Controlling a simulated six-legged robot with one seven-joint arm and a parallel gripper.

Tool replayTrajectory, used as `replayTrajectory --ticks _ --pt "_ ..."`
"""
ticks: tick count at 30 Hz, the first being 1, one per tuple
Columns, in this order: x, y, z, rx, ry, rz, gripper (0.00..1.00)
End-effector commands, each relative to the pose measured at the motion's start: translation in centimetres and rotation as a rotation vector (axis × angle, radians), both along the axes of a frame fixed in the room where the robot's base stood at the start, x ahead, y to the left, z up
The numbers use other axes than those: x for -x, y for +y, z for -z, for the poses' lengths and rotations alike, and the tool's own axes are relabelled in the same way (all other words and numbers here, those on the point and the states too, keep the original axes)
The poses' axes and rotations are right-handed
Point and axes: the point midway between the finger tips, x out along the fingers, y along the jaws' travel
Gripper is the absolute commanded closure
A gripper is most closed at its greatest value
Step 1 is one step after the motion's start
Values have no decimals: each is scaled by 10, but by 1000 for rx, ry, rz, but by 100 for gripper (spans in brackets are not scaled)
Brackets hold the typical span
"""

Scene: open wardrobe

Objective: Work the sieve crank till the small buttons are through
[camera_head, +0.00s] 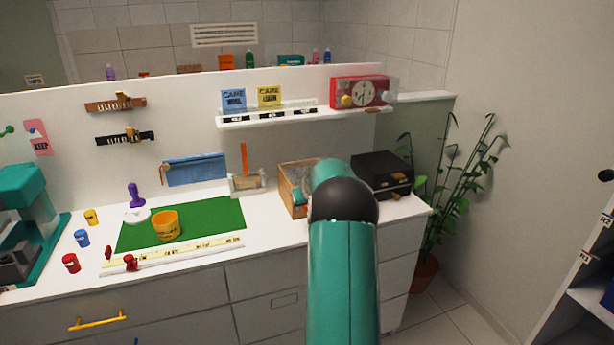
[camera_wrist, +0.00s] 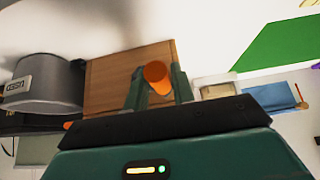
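In the wrist view, an orange cylindrical knob (camera_wrist: 157,77), apparently the crank handle, sits between the two teal fingers of my gripper (camera_wrist: 158,86). The fingers flank it closely and look shut on it; their tips are partly hidden. A wooden box (camera_wrist: 108,70) lies beyond the knob. A grey drum (camera_wrist: 45,85) with a small label is at the left. In the head view, part of the wooden box (camera_head: 290,187) shows on the counter, left of my arm. My arm hides my gripper, the knob and the drum there. I see no small buttons.
A black box (camera_head: 382,172) stands right of my arm. A small stand with an orange upright handle (camera_head: 243,160) is to the left. A green mat (camera_head: 205,217) carries a yellow cup (camera_head: 166,225). A shelf (camera_head: 300,116) with a red clock device (camera_head: 360,92) hangs above.

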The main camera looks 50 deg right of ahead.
Motion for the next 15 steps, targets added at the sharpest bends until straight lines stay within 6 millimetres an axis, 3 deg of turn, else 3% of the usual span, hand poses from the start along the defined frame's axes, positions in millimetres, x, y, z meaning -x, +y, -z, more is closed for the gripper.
replayTrajectory --ticks 11,15 --pt "16 -24 1 1 2 5 71" --pt "22 -35 2 0 3 5 75"
